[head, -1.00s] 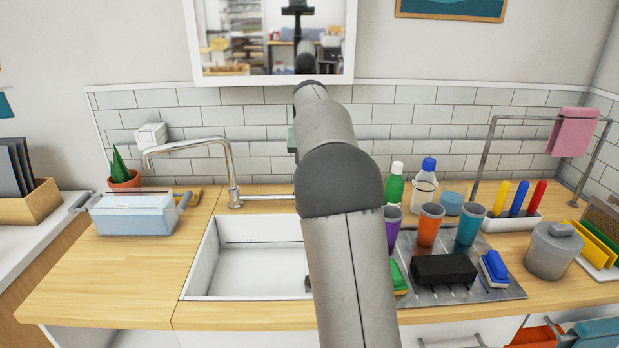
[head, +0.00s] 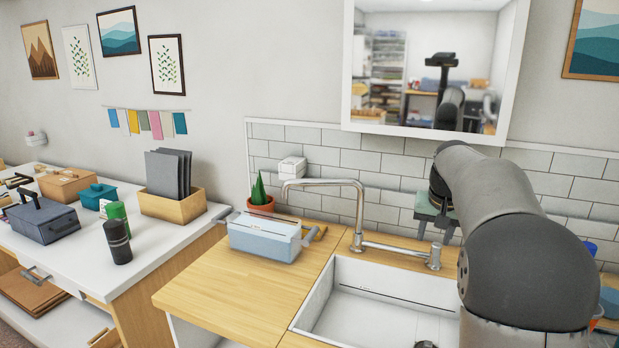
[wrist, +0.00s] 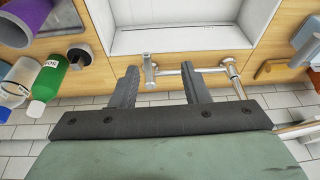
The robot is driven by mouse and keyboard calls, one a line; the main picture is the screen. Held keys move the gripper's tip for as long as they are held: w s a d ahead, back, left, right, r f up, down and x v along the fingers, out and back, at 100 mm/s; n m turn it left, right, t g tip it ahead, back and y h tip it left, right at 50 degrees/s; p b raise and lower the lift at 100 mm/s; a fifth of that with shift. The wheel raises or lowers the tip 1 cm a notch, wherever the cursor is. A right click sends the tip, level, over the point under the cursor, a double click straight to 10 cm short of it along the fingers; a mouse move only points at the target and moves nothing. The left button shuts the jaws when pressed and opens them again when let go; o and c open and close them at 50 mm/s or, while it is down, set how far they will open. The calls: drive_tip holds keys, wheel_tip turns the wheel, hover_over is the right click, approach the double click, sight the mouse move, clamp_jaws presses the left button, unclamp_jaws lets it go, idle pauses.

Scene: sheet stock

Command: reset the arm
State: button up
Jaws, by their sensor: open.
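My gripper (wrist: 160,88) is open and empty in the wrist view, its two dark fingers apart. Beyond them show the tap (wrist: 190,70) and the white sink (wrist: 180,35). In the head view my grey arm reaches up on the right, and my gripper (head: 436,232) hangs partly hidden beside it, above the counter behind the sink. The sink (head: 375,305) and the curved tap (head: 360,215) stand left of my arm.
A pale blue box (head: 264,238) and a potted plant (head: 260,197) stand on the wooden counter. A white table (head: 80,240) at left holds boxes and bottles. A mirror (head: 435,70) hangs on the wall.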

drive_tip(key=s+a+f+n+g, duration=0.1)
drive_tip(key=s+a+f, duration=0.4)
drive_tip(key=s, duration=0.6)
drive_tip(key=s+a+f+n+g, duration=0.1)
drive_tip(key=s+a+f, duration=0.4)
drive_tip(key=s, duration=0.6)
drive_tip(key=s+a+f+n+g+y, duration=0.1)
drive_tip(key=s+a+f+n, duration=0.1)
drive_tip(key=s+a+f, duration=0.2)
drive_tip(key=s+a, duration=0.3)
drive_tip(key=s, duration=0.5)
drive_tip(key=shift+a+f+n, duration=0.35)
drive_tip(key=shift+f+n, duration=0.05)
drive_tip(key=shift+s, duration=0.1)
